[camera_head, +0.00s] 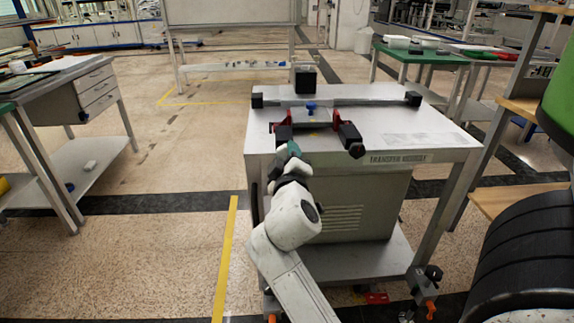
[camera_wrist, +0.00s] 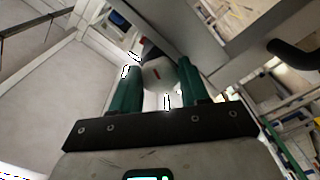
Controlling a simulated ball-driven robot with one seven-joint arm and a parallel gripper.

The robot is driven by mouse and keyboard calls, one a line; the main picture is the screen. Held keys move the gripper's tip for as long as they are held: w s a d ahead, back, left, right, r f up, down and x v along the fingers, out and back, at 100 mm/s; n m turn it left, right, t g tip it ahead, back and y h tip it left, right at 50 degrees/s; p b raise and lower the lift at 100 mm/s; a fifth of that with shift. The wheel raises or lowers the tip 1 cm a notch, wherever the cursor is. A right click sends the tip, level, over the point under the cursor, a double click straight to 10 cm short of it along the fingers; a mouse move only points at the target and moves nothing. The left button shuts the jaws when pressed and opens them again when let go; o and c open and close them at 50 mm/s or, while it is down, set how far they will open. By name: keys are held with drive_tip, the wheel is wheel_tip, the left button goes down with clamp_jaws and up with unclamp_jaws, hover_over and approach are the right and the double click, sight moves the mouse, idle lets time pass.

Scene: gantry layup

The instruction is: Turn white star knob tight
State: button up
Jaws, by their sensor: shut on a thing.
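The white star knob (camera_wrist: 158,76) shows in the wrist view between the two green fingers of my gripper (camera_wrist: 156,66). It is pale and rounded, with a short red mark on its face. My gripper is shut on it, with a finger on either side. In the head view my gripper (camera_head: 293,150) is at the front left edge of the metal cart top (camera_head: 400,137), just below a black and red clamp block (camera_head: 282,132). The knob cannot be made out in the head view, and how far it is turned cannot be told.
A second black and red block (camera_head: 349,139) juts from the cart's front edge to the right. A rail (camera_head: 370,101) and a small blue part (camera_head: 311,107) lie behind. A workbench (camera_head: 80,73) stands left and a green table (camera_head: 425,55) back right. Floor left of the cart is open.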

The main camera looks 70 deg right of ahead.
drive_tip(key=m+b, duration=0.2)
drive_tip(key=m, duration=0.2)
drive_tip(key=m+b, duration=0.3)
drive_tip(key=m, duration=0.1)
drive_tip(key=m+b, duration=0.3)
drive_tip(key=shift+w+f+m, duration=0.15)
drive_tip(key=shift+f+m, duration=0.15)
drive_tip(key=shift+m, duration=0.1)
idle(0.3)
drive_tip(key=o, duration=1.1)
drive_tip(key=shift+r, duration=0.15)
drive_tip(key=shift+c, duration=0.2)
drive_tip(key=shift+a, duration=0.1)
drive_tip(key=v, duration=1)
drive_tip(key=shift+a+p, duration=0.3)
drive_tip(key=shift+a, duration=0.05)
